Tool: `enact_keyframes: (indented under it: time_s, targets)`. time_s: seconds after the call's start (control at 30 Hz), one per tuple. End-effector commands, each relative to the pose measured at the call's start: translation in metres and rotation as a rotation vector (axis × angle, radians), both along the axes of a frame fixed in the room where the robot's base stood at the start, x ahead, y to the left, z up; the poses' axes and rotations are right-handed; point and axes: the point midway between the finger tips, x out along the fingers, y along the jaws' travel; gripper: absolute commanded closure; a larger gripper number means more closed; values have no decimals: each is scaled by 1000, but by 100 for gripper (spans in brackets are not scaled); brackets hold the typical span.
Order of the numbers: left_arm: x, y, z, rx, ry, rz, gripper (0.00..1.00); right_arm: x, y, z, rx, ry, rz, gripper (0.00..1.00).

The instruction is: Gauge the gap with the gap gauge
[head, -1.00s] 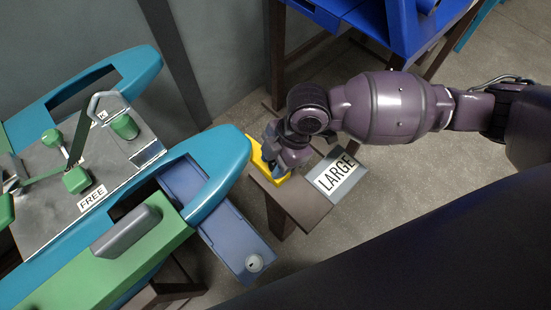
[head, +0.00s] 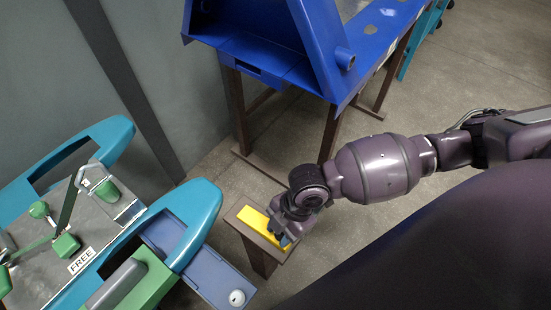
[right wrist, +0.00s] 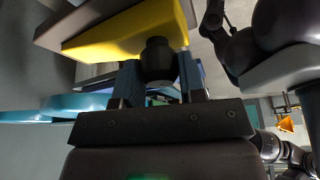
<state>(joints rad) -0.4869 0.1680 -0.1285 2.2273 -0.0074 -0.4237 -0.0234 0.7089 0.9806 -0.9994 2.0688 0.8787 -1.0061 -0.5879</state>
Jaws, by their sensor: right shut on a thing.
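The yellow piece, which I take to be the gap gauge (head: 258,221), is at a small brown stand (head: 235,216) in the head view. My right gripper (head: 283,241) is at its lower right end and hides part of it. In the right wrist view the yellow gauge (right wrist: 130,32) has a black round knob (right wrist: 157,58), and the blue fingers of my right gripper (right wrist: 158,82) are shut on this knob. I cannot tell whether the gauge touches the stand. My left gripper is not in view.
A teal and green fixture (head: 195,208) with a FREE label (head: 81,260) stands at the left, its blue-grey drawer (head: 205,278) out beside the stand. A large blue bench (head: 255,50) on brown legs stands behind. Floor at the right is clear.

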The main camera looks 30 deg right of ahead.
Motion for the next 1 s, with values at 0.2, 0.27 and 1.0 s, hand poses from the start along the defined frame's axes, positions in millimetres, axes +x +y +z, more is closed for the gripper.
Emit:
enact_keyframes:
  time_s: [0.2, 0.27, 1.0]
  targets:
    - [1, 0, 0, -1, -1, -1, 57, -6, -1, -3, -5, 13, 4, 100]
    - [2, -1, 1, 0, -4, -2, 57, -6, -1, -3, -5, 14, 5, 62]
    - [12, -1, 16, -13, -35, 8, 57, 1, -14, 34, -4, -3, 2, 37]
